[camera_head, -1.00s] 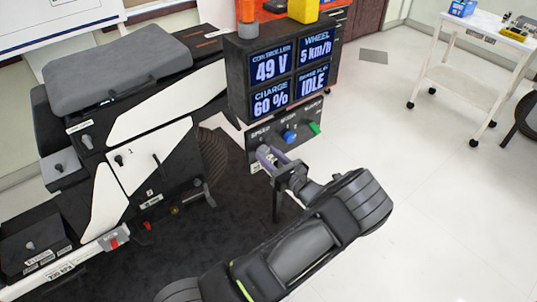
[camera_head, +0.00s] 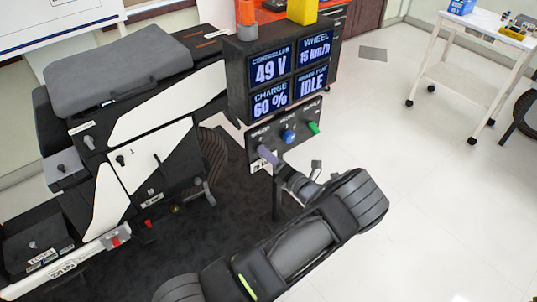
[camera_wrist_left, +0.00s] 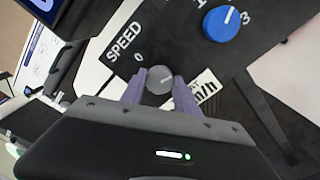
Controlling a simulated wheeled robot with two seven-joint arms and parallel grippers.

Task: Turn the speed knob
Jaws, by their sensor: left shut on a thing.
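The speed knob (camera_wrist_left: 158,80) is a round grey knob under the "SPEED" lettering in the left wrist view. My left gripper (camera_wrist_left: 160,86) has its two purple fingers on either side of the knob and is shut on it. In the head view my left gripper (camera_head: 267,155) reaches the left end of the black control panel (camera_head: 258,137) and hides the knob. The display (camera_head: 315,53) reads wheel 15 km/h, controller 49 V, charge 60 % and IDLE. My right gripper is not in view.
A blue knob (camera_head: 289,137) and a green knob (camera_head: 313,128) sit right of the speed knob on the same panel. A motorbike-like chassis with a grey seat (camera_head: 120,68) stands to the left. A white trolley (camera_head: 470,75) stands at the far right, with clear floor between.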

